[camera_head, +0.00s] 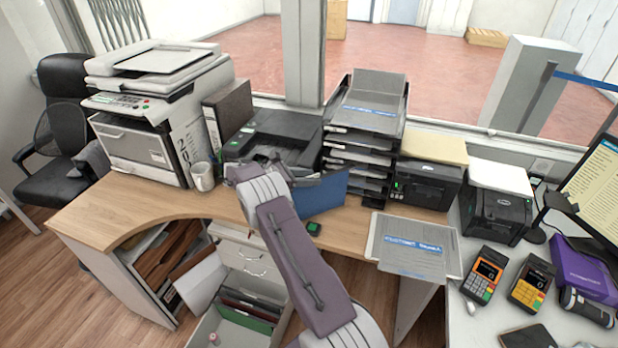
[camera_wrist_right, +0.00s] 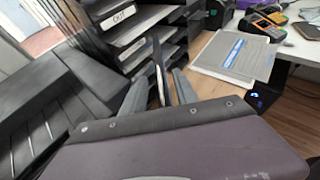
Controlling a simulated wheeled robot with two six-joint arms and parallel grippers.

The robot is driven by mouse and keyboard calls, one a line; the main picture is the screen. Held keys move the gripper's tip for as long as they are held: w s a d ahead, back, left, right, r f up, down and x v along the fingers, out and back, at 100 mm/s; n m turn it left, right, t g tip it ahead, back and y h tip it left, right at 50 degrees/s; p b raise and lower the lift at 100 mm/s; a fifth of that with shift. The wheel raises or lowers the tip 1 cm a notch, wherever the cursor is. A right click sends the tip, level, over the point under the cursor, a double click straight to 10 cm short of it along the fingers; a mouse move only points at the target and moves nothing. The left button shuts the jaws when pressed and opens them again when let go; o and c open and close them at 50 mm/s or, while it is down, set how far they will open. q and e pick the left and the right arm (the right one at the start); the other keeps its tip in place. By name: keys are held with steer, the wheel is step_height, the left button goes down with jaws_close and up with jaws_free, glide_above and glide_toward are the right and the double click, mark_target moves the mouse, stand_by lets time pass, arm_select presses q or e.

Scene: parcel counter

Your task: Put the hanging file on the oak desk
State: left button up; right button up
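The blue hanging file (camera_head: 322,196) stands on edge on the oak desk (camera_head: 105,213), in front of the black printer. My right gripper (camera_head: 275,165) is at its upper left, partly hidden by my own arm. In the right wrist view the file (camera_wrist_right: 158,65) shows as a thin upright sheet between the fingertips of my right gripper (camera_wrist_right: 160,88). A gap shows on each side of it, so the fingers look open around it. Whether the file's lower edge bears fully on the desk is hard to tell. My left gripper is out of view.
A black printer (camera_head: 277,135) and a stack of letter trays (camera_head: 358,150) stand behind the file. A mug (camera_head: 202,176) and a copier (camera_head: 150,125) are to the left. A grey folder (camera_head: 412,246) lies on the right. An open drawer (camera_head: 235,325) below holds other files.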

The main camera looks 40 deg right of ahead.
steer(key=shift+a+r, duration=0.25)
steer(key=v, duration=1.1)
steer(key=shift+a+r, duration=0.15)
steer(key=shift+a, duration=0.1)
steer(key=shift+a, duration=0.15)
steer(key=s+a+f+m+t+y, duration=0.2)
steer(key=s+a+f+m+y, duration=0.2)
steer(key=s+a, duration=0.7)
steer(key=s+a+f+m+t+y, duration=0.3)
steer(key=s+a+m+y, duration=0.6)
steer(key=s+a, duration=0.3)
steer(key=shift+a+f+m, duration=0.35)
steer(key=shift+f+m, duration=0.3)
steer(key=shift+m, duration=0.25)
